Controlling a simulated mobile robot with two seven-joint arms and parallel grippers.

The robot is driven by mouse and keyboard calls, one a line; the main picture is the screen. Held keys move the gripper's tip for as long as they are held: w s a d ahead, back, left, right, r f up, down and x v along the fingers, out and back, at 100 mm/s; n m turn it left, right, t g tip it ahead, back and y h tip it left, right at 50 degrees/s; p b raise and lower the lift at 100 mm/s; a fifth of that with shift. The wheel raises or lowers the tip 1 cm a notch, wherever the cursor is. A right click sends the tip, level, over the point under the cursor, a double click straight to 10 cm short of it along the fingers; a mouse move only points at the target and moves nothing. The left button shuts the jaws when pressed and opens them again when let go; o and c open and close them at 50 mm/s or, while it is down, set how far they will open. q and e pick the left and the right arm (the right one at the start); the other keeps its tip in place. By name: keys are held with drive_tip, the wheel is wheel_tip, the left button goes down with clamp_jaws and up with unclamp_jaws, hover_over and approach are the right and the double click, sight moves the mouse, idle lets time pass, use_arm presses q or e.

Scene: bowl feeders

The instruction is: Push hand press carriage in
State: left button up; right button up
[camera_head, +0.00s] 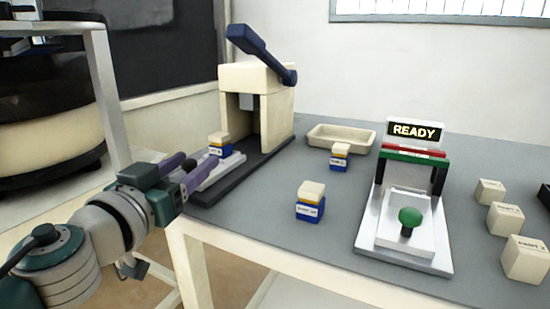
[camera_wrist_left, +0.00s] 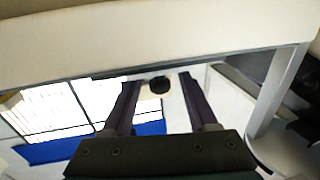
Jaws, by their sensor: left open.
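The hand press (camera_head: 277,100) stands at the table's back left, a beige frame on a dark base with a dark blue lever (camera_head: 262,52) raised above it. Its pale carriage (camera_head: 208,178) sticks out at the front toward the left, with a small cream, yellow and blue part (camera_head: 220,146) on it. My left gripper (camera_head: 195,160) is at the carriage's outer end, its purple fingers open. In the left wrist view a round black knob (camera_wrist_left: 159,85) shows between the open fingers; whether they touch it I cannot tell. My right gripper is out of view.
A stacked part (camera_head: 310,202) and another (camera_head: 339,157) stand on the grey table, near a beige tray (camera_head: 341,138). A fixture with a green knob (camera_head: 410,217) and a READY display (camera_head: 415,131) stands to the right. Several cream blocks (camera_head: 504,219) sit at the right edge.

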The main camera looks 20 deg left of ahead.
use_arm(q)
drive_tip(key=shift+w, duration=0.1)
drive_tip(key=shift+c, duration=0.4)
clamp_jaws()
idle(1.0)
